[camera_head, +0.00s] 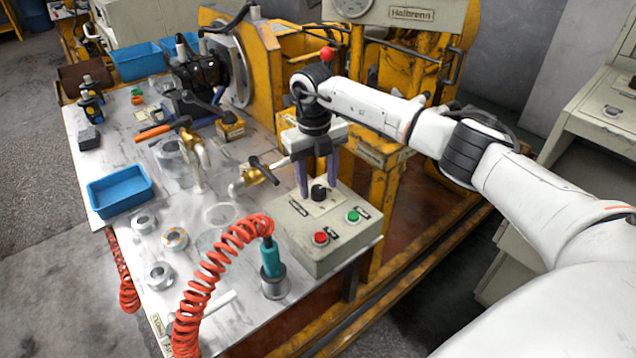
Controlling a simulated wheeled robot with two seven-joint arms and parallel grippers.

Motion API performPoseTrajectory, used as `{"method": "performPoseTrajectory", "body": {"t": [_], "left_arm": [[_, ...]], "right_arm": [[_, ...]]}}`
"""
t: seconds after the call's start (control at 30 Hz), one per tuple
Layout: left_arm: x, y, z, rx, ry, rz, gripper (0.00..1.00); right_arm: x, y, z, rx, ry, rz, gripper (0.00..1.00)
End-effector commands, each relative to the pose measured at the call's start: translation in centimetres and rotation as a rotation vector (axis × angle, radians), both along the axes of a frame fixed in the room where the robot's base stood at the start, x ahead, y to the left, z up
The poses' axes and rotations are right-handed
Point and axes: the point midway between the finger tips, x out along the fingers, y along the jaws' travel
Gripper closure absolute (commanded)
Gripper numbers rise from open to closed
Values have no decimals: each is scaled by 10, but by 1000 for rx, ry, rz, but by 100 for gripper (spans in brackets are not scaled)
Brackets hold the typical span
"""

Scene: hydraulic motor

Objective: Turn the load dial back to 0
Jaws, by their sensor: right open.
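The load dial (319,193) is a black knob on a pale plate on top of the grey control box (318,252). A red button (320,238) and a green button (353,216) sit in front of it on the same box. My right gripper (318,187) points down over the dial, open. Its two purple-grey fingers stand on either side of the knob, and I cannot tell whether they touch it. The dial's marks and pointer are too small to read. My left gripper is not in view.
A red coiled hose with a teal tool (271,259) stands left of the box. A brass valve (256,171) is close to the gripper's left. Blue trays (119,191) and metal rings lie on the white table (205,285). A yellow machine (290,60) rises behind.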

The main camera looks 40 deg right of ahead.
Motion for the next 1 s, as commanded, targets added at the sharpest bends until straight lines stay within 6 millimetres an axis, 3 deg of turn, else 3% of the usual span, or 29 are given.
{"method": "performPoseTrajectory", "body": {"t": [0.37, 0.47, 0.63, 1.0], "left_arm": [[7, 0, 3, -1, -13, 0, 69], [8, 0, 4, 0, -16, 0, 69], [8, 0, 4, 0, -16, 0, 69], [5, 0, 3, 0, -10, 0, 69]], "right_arm": [[0, 0, -9, 0, 0, 1, 53], [0, 0, -9, 0, 0, 1, 65], [0, 0, -9, 0, 0, 0, 93], [0, -1, -9, -1, -1, 58, 94]]}}
